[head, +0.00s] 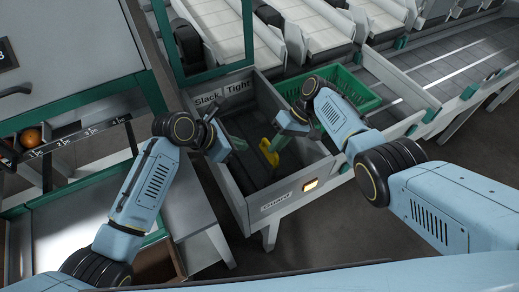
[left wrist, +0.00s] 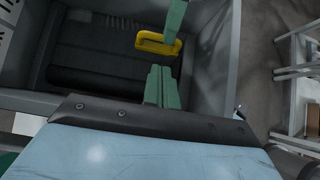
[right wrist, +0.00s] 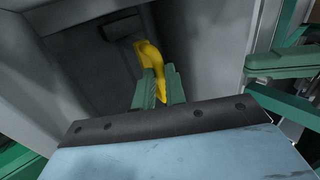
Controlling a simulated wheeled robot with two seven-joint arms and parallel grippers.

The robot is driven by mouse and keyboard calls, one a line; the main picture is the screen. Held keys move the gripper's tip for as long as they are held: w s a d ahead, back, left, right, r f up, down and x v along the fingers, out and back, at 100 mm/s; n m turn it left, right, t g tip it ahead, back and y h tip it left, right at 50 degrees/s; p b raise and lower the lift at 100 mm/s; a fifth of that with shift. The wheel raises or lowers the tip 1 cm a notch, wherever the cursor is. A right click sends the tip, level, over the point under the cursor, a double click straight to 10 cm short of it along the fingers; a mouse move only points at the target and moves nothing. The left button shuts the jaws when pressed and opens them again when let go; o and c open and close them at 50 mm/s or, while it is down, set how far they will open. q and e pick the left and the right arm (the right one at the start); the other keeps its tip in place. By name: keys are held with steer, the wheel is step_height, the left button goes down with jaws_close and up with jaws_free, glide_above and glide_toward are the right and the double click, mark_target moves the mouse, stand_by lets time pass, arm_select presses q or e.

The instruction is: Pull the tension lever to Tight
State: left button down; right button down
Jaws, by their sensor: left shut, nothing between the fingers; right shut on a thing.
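The tension lever's yellow handle (head: 269,151) is inside the grey trough (head: 232,190), toward its right side, below the "Slack" (head: 207,101) and "Tight" (head: 238,87) labels on the back wall. My right gripper (head: 279,142) is shut on the handle. The right wrist view shows the yellow handle (right wrist: 147,55) between the green fingertips (right wrist: 159,88). My left gripper (head: 239,143) is shut and empty over the trough, left of the handle. In the left wrist view the handle (left wrist: 150,47) is a loop beyond my closed fingers (left wrist: 159,85). The lever's base is hidden.
A green crate (head: 350,97) stands behind and right of the trough. Roller conveyors (head: 430,75) run behind it. A bench with a scale bar (head: 70,142) stands left.

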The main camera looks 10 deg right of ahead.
arm_select(q)
steer(key=x, duration=1)
steer(key=shift+a+f, duration=0.25)
steer(key=shift+a, duration=0.1)
